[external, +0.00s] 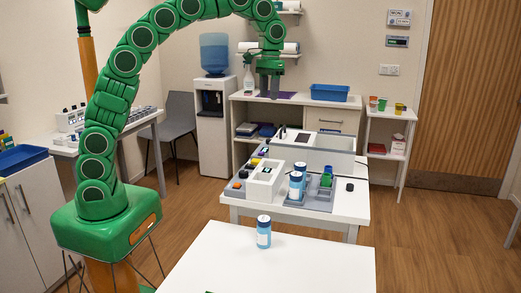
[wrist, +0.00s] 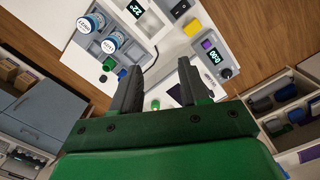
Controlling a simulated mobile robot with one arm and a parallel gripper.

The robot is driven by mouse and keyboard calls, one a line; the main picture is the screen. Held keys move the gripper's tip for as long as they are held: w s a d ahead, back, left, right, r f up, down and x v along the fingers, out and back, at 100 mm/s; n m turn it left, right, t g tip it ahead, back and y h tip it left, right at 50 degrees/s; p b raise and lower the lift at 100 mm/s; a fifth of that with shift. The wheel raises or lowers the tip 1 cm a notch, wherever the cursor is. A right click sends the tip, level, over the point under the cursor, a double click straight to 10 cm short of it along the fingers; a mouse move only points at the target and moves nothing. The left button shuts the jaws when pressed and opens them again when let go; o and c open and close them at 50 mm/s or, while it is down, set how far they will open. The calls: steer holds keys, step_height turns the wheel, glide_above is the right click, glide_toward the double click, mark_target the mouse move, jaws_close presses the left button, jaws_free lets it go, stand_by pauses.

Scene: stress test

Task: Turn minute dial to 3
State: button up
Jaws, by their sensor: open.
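In the wrist view a small unit with a lit display (wrist: 213,56) has a dark round knob (wrist: 226,73) beside it. I cannot read any dial marks, so I cannot tell which control is the minute dial or where it points. My gripper (wrist: 157,75) is open and empty. Its two dark fingers are spread, and the knob lies to the right of the right finger. In the external view my gripper (external: 269,82) hangs high, in front of the back shelf. The white control unit (external: 265,182) stands on the middle table below, with small coloured controls.
Blue-labelled bottles (external: 296,186) and a green item (external: 326,180) stand in a grey tray (external: 318,203) beside the control unit. A white panelled box (external: 306,151) stands behind. Another bottle (external: 263,232) stands on the otherwise clear front table (external: 270,268).

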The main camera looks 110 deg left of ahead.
steer(key=s+a+f+n, duration=0.2)
steer(key=a, duration=0.7)
steer(key=s+a+f+n, duration=0.2)
steer(key=a+f, duration=0.1)
steer(key=a, duration=0.6)
steer(key=s+a+f+n, duration=0.2)
steer(key=s+a, duration=0.1)
steer(key=a, duration=0.6)
steer(key=shift+y, duration=0.3)
step_height(320, 180, down, 20)
steer(key=shift+w+f, duration=0.1)
steer(key=shift+w, duration=0.05)
steer(key=c, duration=0.8)
steer(key=shift+o, duration=0.2)
